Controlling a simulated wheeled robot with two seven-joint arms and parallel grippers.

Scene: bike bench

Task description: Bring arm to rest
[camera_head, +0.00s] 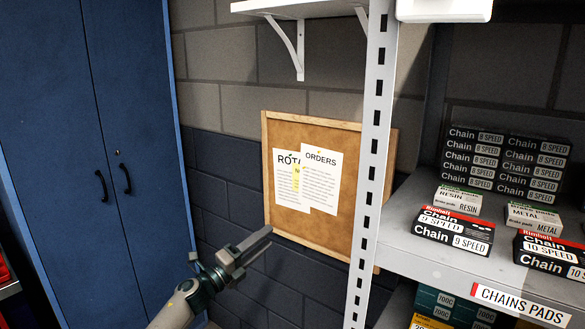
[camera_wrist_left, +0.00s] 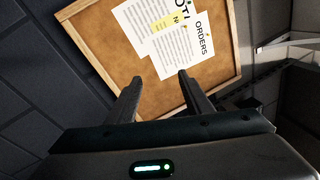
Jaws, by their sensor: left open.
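My left gripper (camera_head: 262,245) is raised in front of the wall, below and partly in front of the lower left edge of the cork board (camera_head: 345,230). Its two fingers (camera_wrist_left: 160,90) are apart in the left wrist view, with nothing between them but the cork board (camera_wrist_left: 112,55) behind. My left arm comes up from the bottom of the head view. My right gripper is in neither view.
A white shelf post (camera_head: 372,180) stands right of the gripper. The grey shelf (camera_head: 410,225) behind it holds several chain boxes (camera_head: 455,230) and brake pad boxes (camera_head: 458,200). A blue cabinet (camera_head: 80,120) is at the left. A bracketed white shelf (camera_head: 300,8) hangs above.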

